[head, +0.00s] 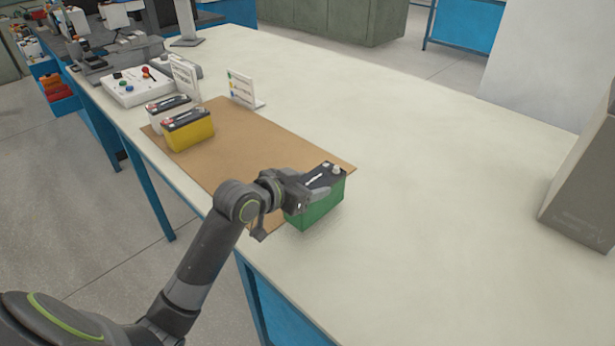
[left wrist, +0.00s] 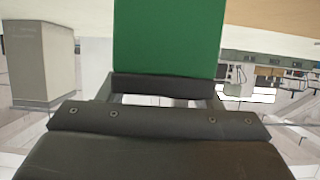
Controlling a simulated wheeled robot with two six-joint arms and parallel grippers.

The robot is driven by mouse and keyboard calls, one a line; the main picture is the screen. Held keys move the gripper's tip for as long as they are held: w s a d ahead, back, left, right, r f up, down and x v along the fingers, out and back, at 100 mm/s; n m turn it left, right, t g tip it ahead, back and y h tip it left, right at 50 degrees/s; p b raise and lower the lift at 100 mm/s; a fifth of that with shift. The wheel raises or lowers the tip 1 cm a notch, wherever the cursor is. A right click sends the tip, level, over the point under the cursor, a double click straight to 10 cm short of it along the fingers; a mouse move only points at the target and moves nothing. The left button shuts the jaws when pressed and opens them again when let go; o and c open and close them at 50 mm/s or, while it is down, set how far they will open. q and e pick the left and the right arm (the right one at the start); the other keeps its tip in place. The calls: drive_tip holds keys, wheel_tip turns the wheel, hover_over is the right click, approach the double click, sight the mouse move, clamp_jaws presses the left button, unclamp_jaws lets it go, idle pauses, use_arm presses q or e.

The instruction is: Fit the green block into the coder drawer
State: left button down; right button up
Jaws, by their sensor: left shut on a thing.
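The green block (head: 318,209) is a battery-shaped box with a black top, at the near end of the brown mat. My left gripper (head: 312,190) is shut on it. The block's lower edge overlaps the mat's near right end; I cannot tell if it touches the surface. In the left wrist view, the green block (left wrist: 168,38) fills the upper middle, right in front of my left gripper (left wrist: 165,88). The coder drawer cannot be made out in either view. My right gripper is not in view.
The brown mat (head: 240,145) lies on a long pale table (head: 430,190). A yellow battery (head: 190,133) and a white one (head: 160,113) stand at its far left end. Small signs and a button box (head: 135,88) stand beyond. A grey box (head: 585,185) stands right; the table's middle right is clear.

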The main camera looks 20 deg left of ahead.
use_arm(q)
drive_tip(key=shift+f, duration=1.15)
drive_tip(key=shift+f, duration=0.15)
drive_tip(key=shift+c, duration=2.1)
unclamp_jaws()
drive_tip(key=shift+s+f, duration=0.1)
